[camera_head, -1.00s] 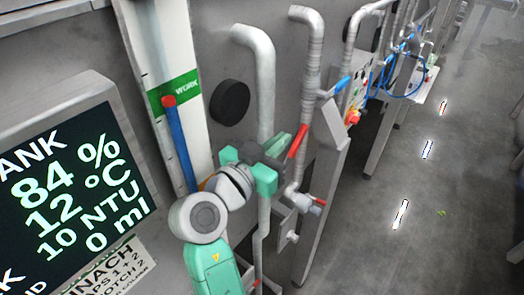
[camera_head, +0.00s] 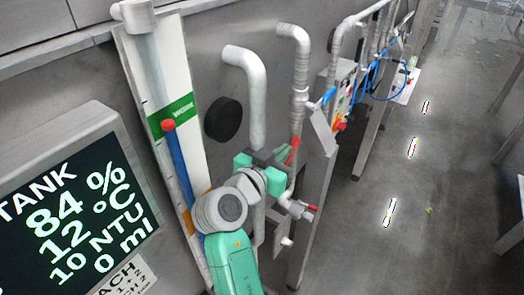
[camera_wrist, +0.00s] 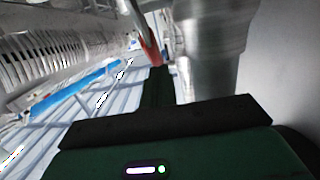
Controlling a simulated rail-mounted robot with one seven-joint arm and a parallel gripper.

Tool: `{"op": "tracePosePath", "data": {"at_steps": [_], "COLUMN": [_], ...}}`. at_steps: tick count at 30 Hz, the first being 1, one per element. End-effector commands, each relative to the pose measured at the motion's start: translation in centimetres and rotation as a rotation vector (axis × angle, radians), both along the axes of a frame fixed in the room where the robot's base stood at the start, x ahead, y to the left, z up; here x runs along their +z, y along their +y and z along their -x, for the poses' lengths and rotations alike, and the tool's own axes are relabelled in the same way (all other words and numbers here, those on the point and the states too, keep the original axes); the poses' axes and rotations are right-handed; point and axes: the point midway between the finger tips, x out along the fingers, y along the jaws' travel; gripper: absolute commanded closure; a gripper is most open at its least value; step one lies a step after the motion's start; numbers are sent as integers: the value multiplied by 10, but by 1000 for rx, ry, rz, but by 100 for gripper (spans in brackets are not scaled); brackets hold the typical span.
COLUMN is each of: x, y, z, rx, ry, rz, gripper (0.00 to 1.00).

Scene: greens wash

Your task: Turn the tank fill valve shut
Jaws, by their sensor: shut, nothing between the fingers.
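A lever with a red grip (camera_head: 293,150) shows beside the upright metal pipe (camera_head: 299,85). I take it for the tank fill valve's handle, but no label on it can be read. My gripper (camera_head: 279,155), green and dark, is shut and empty just left of the lever, close to it. In the wrist view the red lever (camera_wrist: 149,42) stands at the tip of my shut fingers (camera_wrist: 157,84), near a thick metal pipe (camera_wrist: 208,60). I cannot tell whether they touch. The valve body is largely hidden behind my gripper.
A blue handle (camera_head: 328,97) and a small red-handled tap (camera_head: 309,208) lie right of my gripper. A white curved pipe (camera_head: 256,90) stands behind it. The tank display (camera_head: 75,215) reads 84 %, 12 °C, 10 NTU, 0 ml. Open floor (camera_head: 420,230) lies at right.

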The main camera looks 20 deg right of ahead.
Motion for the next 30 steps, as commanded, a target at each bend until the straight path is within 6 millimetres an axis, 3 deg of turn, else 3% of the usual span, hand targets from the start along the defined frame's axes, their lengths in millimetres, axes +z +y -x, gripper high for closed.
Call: {"op": "tracePosePath", "data": {"at_steps": [9,14,16,18,24,30], "x": [0,21,37,26,33,38], "y": [-1,8,15,34,74,95], "z": [1,6,11,22,49,63], "rx": [-1,0,0,2,1,-1], "ry": [2,0,-1,0,1,3], "rz": [-2,-1,-3,-2,-3,-2], "gripper": [100,100,100,100,100,100]}}
